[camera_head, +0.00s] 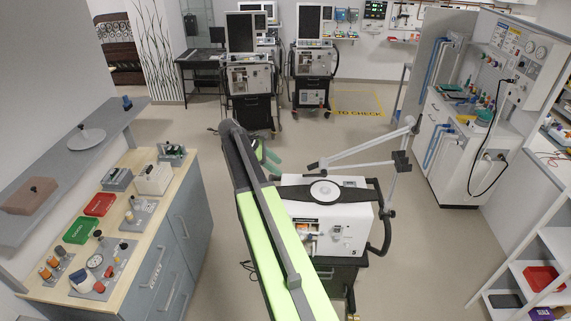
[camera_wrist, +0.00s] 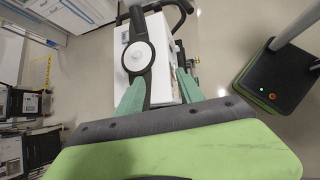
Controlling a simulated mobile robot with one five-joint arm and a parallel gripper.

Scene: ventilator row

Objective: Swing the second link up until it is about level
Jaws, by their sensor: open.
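A ventilator (camera_head: 322,245) on a cart stands in front of me, and its white body also shows in the wrist view (camera_wrist: 110,60). A pale grey jointed support arm rises from its right side. One link (camera_head: 360,147) slopes down to the left from the top joint (camera_head: 411,124). Another bar (camera_head: 360,163) runs nearly level from the left joint to a black end piece (camera_head: 402,160). I cannot tell for sure which is the second link. My gripper (camera_head: 267,158) is left of the support arm, apart from it. Its green fingers are spread and empty in the wrist view (camera_wrist: 160,88).
A wooden-topped counter (camera_head: 150,215) with trays and parts stands at left, under a grey shelf (camera_head: 70,185). Two more ventilators (camera_head: 250,80) stand at the back. A white test station (camera_head: 470,140) and shelves (camera_head: 530,245) are at right. Floor is clear around the cart.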

